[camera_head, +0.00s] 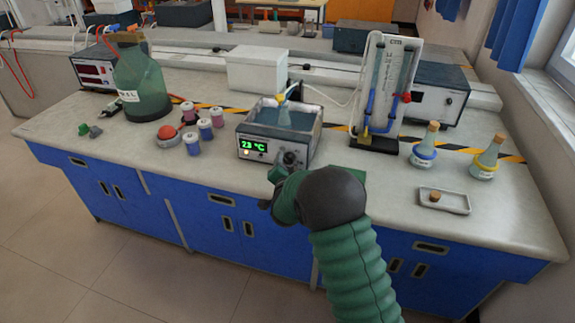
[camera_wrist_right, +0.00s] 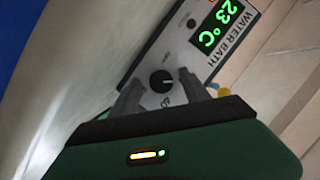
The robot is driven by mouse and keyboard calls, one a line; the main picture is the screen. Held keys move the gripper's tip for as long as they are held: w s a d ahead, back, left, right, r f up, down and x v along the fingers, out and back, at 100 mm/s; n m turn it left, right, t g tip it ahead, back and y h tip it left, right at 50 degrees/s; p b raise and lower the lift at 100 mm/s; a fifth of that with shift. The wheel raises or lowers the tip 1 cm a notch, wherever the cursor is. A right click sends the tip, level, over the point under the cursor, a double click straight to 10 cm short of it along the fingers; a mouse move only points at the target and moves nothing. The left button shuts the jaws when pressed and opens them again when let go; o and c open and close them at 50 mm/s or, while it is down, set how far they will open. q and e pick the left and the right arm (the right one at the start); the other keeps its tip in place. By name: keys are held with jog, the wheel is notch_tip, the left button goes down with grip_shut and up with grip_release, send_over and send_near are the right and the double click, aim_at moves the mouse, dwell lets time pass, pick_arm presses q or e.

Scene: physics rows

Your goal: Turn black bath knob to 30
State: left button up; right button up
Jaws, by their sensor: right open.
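The water bath (camera_head: 243,136) is a grey box with an open basin on the bench, its front facing me. Its green display (camera_head: 253,146) reads 23 °C, and the same reading shows in the right wrist view (camera_wrist_right: 221,26). The black bath knob (camera_head: 289,158) is on the front panel, right of the display. In the right wrist view the knob (camera_wrist_right: 162,82) has a white pointer mark. My right gripper (camera_wrist_right: 161,90) is open, with one finger on each side of the knob; contact cannot be told. In the head view my right gripper (camera_head: 277,173) partly hides the panel's lower right. My left gripper is out of view.
A glass apparatus on a stand (camera_head: 384,90) and two corked flasks (camera_head: 425,148) are to the right. The bench front between is clear.

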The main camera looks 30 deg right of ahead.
jog(key=p+v, duration=0.1)
jog(key=v, duration=1.5)
jog(key=shift+s+a+r, duration=0.15)
jog(key=shift+s+a, duration=0.05)
jog(key=shift+s, duration=0.1)
jog(key=s+a+f+n+g+y, duration=0.6)
jog(key=s+a+f+n+y, duration=0.25)
jog(key=a+n, duration=0.3)
jog(key=s+a+f+n+g, duration=0.1)
jog(key=s+n+g, duration=0.2)
jog(key=s, duration=0.5)
notch_tip(320, 180, up, 13)
jog(key=s+g+p, duration=0.1)
jog(key=p, duration=1.3)
jog(key=shift+s+r+n, duration=0.15)
jog(key=shift+s+n, duration=0.2)
jog(key=shift+s, duration=0.05)
